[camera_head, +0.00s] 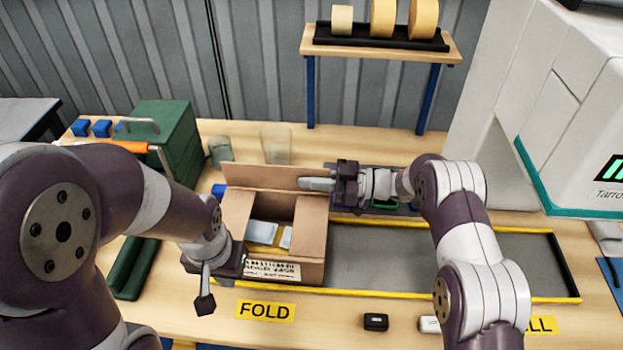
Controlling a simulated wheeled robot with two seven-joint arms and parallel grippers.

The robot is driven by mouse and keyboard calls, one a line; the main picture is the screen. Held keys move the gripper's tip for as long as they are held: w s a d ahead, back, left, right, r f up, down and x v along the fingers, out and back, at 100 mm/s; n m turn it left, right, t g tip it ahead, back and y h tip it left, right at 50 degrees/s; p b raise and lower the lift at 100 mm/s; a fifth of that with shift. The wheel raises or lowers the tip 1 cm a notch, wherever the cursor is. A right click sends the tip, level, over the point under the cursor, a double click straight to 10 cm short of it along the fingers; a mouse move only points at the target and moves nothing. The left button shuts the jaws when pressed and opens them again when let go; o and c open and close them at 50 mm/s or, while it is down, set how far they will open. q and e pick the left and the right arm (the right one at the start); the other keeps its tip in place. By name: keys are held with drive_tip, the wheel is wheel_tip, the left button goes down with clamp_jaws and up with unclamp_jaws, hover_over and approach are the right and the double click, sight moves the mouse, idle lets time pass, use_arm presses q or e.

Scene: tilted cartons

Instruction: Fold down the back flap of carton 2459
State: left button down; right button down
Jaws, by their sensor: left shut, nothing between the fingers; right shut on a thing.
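The open carton (310,245) stands on the yellow-edged grey strip. A white label (272,269) is on its front; its print is too small to read surely. The back flap (262,177) stands up along the far edge. Light blue packets (262,232) lie inside. My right gripper (318,184) is at the right end of the back flap, shut on it; the grip is partly hidden. My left gripper (204,303) is shut and empty, pointing down by the carton's front left corner.
A green toolbox (165,140) stands at the back left. Clear cups (276,143) stand behind the carton. A shelf with tape rolls (383,18) is at the back. A white machine (570,110) fills the right. The grey strip (385,258) right of the carton is clear.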

drive_tip(key=c, duration=1.3)
unclamp_jaws()
